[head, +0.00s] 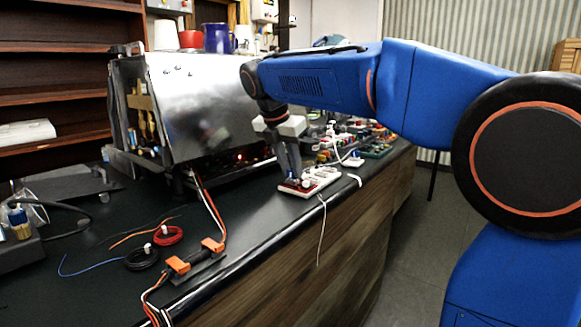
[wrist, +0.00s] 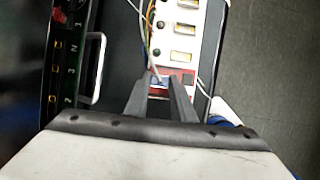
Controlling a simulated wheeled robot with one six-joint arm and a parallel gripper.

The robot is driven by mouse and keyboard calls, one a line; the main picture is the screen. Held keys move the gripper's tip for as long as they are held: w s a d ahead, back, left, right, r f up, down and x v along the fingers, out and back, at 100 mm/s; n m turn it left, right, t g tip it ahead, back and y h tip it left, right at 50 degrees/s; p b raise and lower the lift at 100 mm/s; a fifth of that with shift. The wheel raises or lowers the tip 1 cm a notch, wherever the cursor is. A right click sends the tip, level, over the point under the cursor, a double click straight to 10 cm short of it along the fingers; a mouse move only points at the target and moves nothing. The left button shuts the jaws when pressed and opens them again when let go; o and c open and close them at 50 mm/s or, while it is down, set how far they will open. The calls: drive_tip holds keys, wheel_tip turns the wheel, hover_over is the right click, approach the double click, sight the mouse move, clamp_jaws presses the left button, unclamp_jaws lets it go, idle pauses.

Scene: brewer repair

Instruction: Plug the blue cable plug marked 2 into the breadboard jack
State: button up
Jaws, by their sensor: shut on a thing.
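My gripper (head: 292,181) points down at the near left end of a white and red board (head: 322,182), which looks like the breadboard, on the dark counter. Thin pale cables run beside the fingers.
The metal brewer (head: 205,100) stands behind left. Orange connectors (head: 195,255) and coiled wires (head: 168,235) lie at the front left. Crowded circuit boards (head: 377,140) are farther back. The counter edge is close to the board.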

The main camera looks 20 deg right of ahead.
drive_tip(key=o, duration=1.1)
drive_tip(key=v, duration=1.7)
drive_tip(key=shift+r, duration=0.15)
drive_tip(key=shift+a, duration=0.15)
